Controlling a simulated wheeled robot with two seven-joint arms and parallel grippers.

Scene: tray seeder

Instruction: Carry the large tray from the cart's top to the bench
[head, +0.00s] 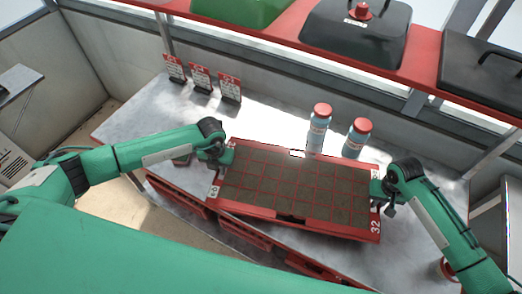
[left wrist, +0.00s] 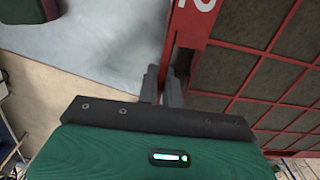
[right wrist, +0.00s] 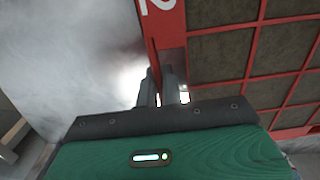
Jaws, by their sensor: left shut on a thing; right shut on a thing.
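The large red tray (head: 290,214) with soil-filled cells is over the front part of the metal bench (head: 136,122) in the head view. My left gripper (head: 224,157) is shut on its left short rim, and my right gripper (head: 380,190) is shut on its right short rim, near the number 32. The left wrist view shows the tray's rim (left wrist: 190,22) between the left fingers (left wrist: 164,85). The right wrist view shows the rim (right wrist: 171,35) between the right fingers (right wrist: 158,88). I cannot tell whether the tray touches the bench. The cart is not clearly seen.
Several red-topped cards (head: 201,78) stand at the bench's back left. A red shelf (head: 270,38) with green and black lids hangs above. The bench's left part is mostly clear.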

